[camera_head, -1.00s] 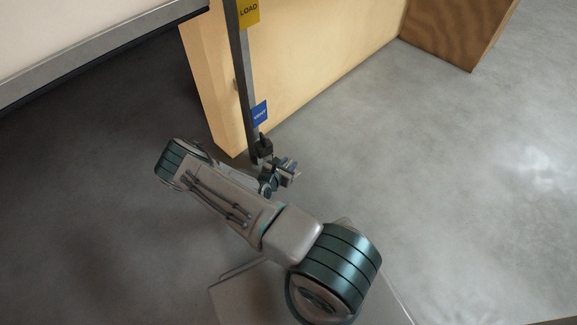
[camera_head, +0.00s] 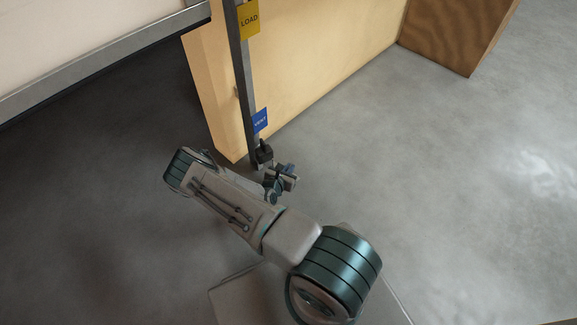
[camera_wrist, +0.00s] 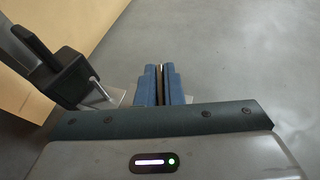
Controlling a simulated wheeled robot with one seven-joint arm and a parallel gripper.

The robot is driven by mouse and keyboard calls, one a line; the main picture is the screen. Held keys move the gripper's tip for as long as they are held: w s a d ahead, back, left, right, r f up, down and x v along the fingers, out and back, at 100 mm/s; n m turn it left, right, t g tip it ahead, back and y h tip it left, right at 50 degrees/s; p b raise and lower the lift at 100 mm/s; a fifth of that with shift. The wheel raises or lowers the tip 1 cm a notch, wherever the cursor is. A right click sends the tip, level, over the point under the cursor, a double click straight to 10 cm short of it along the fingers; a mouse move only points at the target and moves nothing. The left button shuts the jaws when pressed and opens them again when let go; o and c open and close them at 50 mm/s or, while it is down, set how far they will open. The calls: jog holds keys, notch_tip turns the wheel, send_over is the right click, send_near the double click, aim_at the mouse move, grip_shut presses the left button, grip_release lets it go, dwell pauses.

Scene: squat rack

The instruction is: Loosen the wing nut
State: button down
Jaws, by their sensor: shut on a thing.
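A black block-shaped fitting (camera_head: 264,152) sits at the lower end of the grey upright, below a blue label. In the wrist view the black fitting (camera_wrist: 70,80) is at the left, with a dark arm-like piece on top and a thin silver pin pointing toward my gripper. I cannot clearly tell which part is the wing nut. My gripper (camera_head: 288,175) is to the right of and just below the fitting. In the wrist view its blue fingers (camera_wrist: 161,80) are close together on a thin, brownish sliver that I cannot identify. The fingers look apart from the black fitting.
The grey upright (camera_head: 243,80) carries a yellow LOAD label (camera_head: 249,20) and a blue label (camera_head: 260,120). A pale wooden panel (camera_head: 310,70) stands behind it, with a darker wooden box (camera_head: 460,35) at back right. The grey floor is clear on the right.

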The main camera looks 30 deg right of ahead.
jog(key=shift+s+a+f+n+y, duration=0.15)
jog(key=shift+f+n+y, duration=0.05)
jog(key=shift+n+y, duration=0.1)
jog(key=c, duration=1.6)
grip_release()
jog(key=shift+o, duration=0.2)
jog(key=shift+r+p, duration=0.15)
jog(key=shift+p, duration=0.2)
jog(key=p+v, duration=0.4)
jog(key=v, duration=0.9)
jog(key=shift+s+a+p, duration=0.25)
jog(key=shift+s+p, duration=0.05)
jog(key=shift+s, duration=0.05)
